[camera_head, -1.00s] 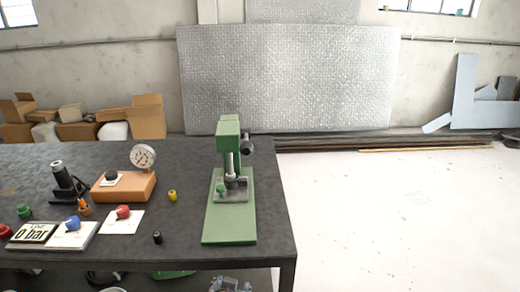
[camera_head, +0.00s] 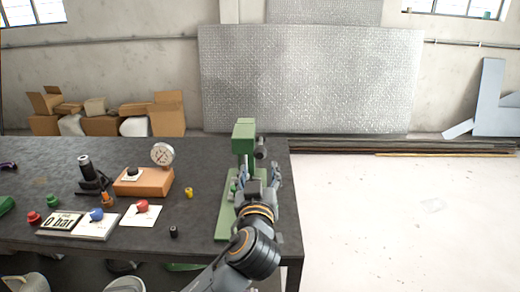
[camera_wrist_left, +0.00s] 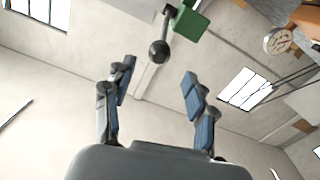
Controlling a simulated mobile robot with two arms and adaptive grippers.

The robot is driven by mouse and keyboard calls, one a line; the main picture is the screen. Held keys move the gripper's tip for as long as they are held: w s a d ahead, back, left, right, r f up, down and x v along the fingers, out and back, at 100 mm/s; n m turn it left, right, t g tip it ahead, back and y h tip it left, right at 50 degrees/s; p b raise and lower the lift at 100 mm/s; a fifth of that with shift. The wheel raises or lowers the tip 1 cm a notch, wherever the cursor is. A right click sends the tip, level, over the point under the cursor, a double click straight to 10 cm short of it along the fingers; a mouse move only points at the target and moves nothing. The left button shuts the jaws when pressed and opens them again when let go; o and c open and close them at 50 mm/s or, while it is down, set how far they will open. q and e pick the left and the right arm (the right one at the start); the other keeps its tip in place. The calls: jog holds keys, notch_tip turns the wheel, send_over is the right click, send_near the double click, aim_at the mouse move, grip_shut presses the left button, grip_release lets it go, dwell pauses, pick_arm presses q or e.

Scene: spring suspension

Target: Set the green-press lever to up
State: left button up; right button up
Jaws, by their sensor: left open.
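The green press (camera_head: 243,132) stands at the right end of the dark table. Its lever's dark ball knob (camera_head: 262,152) is at the right of the press head. In the left wrist view, the ball knob (camera_wrist_left: 159,51) hangs on a thin rod beside the green press head (camera_wrist_left: 188,24). My left gripper (camera_head: 258,175) is in front of the press, below the knob, and hides part of the press base. In the wrist view its fingers (camera_wrist_left: 158,75) are spread, with the knob beyond and between their tips, seemingly apart from both. My right gripper is out of view.
An orange block (camera_head: 143,184) with a gauge (camera_head: 162,154) stands left of the press. A yellow part (camera_head: 189,193) and a black part (camera_head: 173,232) lie between. Red and blue knobs on cards are farther left. Free floor lies right of the table.

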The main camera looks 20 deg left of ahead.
aim_at(260, 156)
pick_arm(q)
jog(key=p+x, duration=0.2)
jog(key=x, duration=0.6)
jog(key=shift+r, duration=0.15)
jog(key=shift+w+a+p, duration=0.25)
jog(key=shift+w+p, duration=0.05)
jog(key=shift+w, duration=0.3)
grip_shut()
